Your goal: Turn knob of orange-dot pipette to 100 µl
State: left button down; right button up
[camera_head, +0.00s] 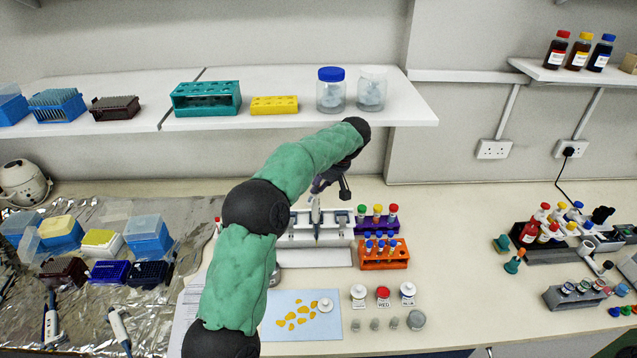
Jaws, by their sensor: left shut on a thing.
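A white and dark pipette (316,216) stands upright in a white rack (340,236) at the middle of the bench. My left arm reaches over the bench, and its gripper (318,187) is at the top of this pipette. The gripper looks shut on the pipette's top end. The fingers and the knob are small and partly hidden, so I cannot make out the volume reading or an orange dot. Two more pipettes lie on the foil at the lower left, one at the edge (50,322) and one beside it (119,327). My right gripper is not in view.
A purple rack (376,226) and an orange rack (384,258) of capped tubes stand just right of the white rack. A blue mat (280,328) with yellow pieces and several small jars lie in front.

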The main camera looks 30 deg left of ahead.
pick_arm(q)
jog(key=shift+n, duration=0.3)
jog(key=c, duration=1.4)
grip_release()
jog(key=shift+o, duration=0.2)
jog(key=p+v, duration=0.4)
jog(key=v, duration=0.3)
jog(key=shift+a, duration=0.25)
jog(key=shift+w, duration=0.1)
